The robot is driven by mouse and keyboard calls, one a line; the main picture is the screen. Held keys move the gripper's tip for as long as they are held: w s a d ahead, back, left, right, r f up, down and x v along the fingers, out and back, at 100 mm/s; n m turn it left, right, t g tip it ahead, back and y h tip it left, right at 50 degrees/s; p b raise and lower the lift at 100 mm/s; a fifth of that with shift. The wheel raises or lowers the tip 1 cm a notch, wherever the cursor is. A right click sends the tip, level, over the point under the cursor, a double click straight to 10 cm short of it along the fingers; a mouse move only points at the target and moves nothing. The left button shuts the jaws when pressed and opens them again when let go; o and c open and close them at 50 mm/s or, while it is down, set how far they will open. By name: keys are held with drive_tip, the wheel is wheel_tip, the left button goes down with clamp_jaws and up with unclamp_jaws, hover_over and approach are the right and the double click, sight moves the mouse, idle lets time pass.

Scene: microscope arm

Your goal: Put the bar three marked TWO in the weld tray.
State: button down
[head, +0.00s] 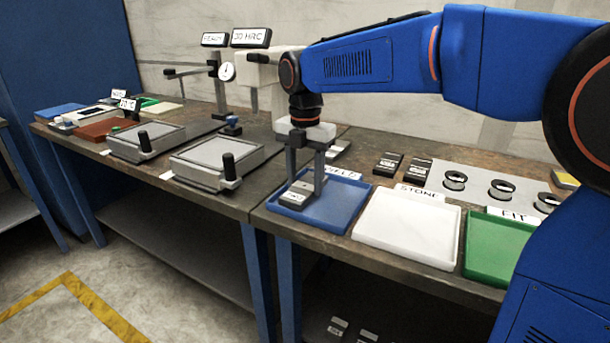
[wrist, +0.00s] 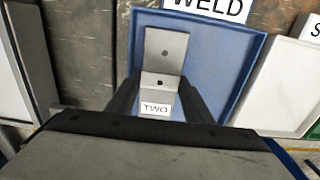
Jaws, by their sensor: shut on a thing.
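My gripper (head: 305,186) is shut on a grey metal bar (head: 296,192) at the front left of the blue weld tray (head: 335,212). In the wrist view the bar's TWO label (wrist: 155,108) shows between the two dark fingers (wrist: 158,100). A grey plate-like part with a dark hole (wrist: 165,52) extends beyond the label. I cannot tell whether it is the same piece. The bar is low inside the tray's outline; I cannot tell whether it touches the floor. The WELD sign (wrist: 205,8) stands at the tray's back edge.
A white tray marked STONE (head: 408,228) and a green tray marked FIT (head: 500,245) stand to the right. Behind them are dark blocks (head: 388,164) and several rings on a grey plate (head: 455,181). Two grey fixtures with black handles (head: 215,158) stand left.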

sight(305, 186)
drive_tip(key=c, duration=1.2)
unclamp_jaws()
drive_tip(key=shift+f, duration=0.1)
wheel_tip(305, 186, up, 12)
drive_tip(key=shift+r, duration=0.15)
